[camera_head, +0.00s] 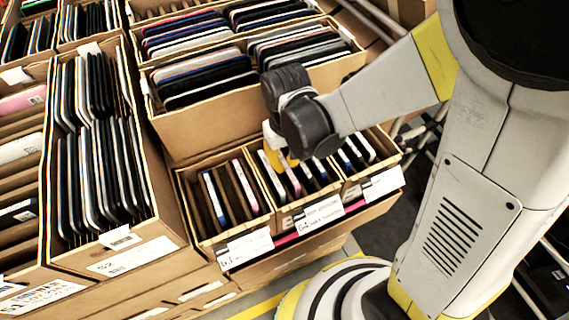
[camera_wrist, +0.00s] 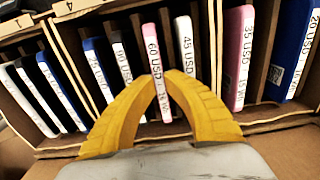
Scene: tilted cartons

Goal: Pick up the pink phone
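A pink phone (camera_wrist: 152,48) with a "60 USD" label stands upright in a cardboard bin, edge toward me in the wrist view. Another pink phone (camera_wrist: 238,60), labelled "35 USD", stands to its right, behind a divider. My gripper (camera_wrist: 161,72) has yellow fingers that come close together at the tips, one on each side of the "60 USD" phone's edge. I cannot tell whether they press on it. In the head view my gripper (camera_head: 281,157) reaches down into the middle small bin, hiding part of the phones there.
White phones (camera_wrist: 186,45) and blue phones (camera_wrist: 100,72) stand close beside the pink one. Cardboard dividers and the bin's front edge (camera_wrist: 275,125) are near the fingers. Larger cartons of dark phones (camera_head: 100,165) stand left and behind. A price label (camera_head: 320,213) hangs on the front.

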